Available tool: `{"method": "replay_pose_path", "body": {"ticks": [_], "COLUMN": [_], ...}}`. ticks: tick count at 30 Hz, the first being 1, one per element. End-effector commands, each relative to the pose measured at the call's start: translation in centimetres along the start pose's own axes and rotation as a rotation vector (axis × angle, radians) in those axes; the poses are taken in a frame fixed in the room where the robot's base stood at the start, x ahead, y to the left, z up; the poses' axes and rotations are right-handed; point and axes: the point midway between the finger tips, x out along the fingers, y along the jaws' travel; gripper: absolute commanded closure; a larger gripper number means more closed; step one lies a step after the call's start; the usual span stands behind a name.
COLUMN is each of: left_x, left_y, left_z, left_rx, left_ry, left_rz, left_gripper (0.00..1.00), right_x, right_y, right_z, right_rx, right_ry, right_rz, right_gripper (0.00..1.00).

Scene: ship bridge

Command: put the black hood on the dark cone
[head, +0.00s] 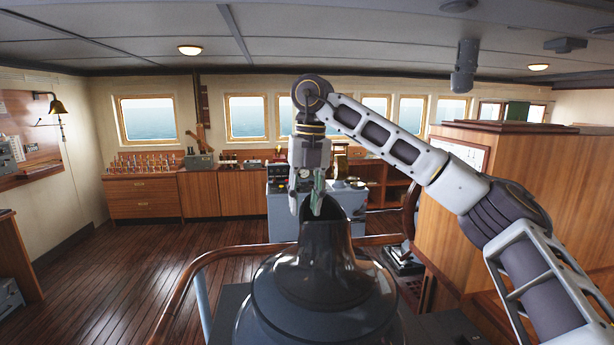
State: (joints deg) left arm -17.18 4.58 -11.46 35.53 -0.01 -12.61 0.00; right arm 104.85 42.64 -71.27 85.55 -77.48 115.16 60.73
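The black hood (327,247) is a glossy dark tube with a slanted, open top in the middle of the head view. It stands upright above the dark cone (318,305), a wide, glossy, rounded body at the bottom centre. Its lower edge meets the cone, but I cannot tell whether it is fully seated. My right gripper (306,207) points down at the hood's upper rim, with its fingers apart. One finger is left of the rim and the greenish one is at the opening; contact is unclear. My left gripper is not in view.
A curved wooden handrail (205,262) runs around the cone's stand. A grey-blue console (283,222) stands behind the hood. A tall wooden partition (520,180) is at the right. Wooden cabinets (142,198) line the back wall. The plank floor (120,275) at the left is clear.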

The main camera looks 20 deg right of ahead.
Motion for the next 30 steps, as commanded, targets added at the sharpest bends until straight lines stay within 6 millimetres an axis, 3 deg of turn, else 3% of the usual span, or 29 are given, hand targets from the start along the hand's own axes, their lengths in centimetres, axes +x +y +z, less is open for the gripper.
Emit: {"method": "replay_pose_path", "body": {"ticks": [18, 30], "left_x": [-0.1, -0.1], "left_y": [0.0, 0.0], "left_z": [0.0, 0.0], "left_rx": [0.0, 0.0], "left_ry": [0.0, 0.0], "left_rz": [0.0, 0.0], "left_gripper": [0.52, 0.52], "right_x": [-4.2, -5.7], "right_y": [0.0, 0.0], "right_z": [0.0, 0.0], "right_rx": [0.001, 0.001], "right_ry": [-0.001, 0.0], "right_rz": [0.0, 0.0], "right_gripper": [0.68, 0.68]}}
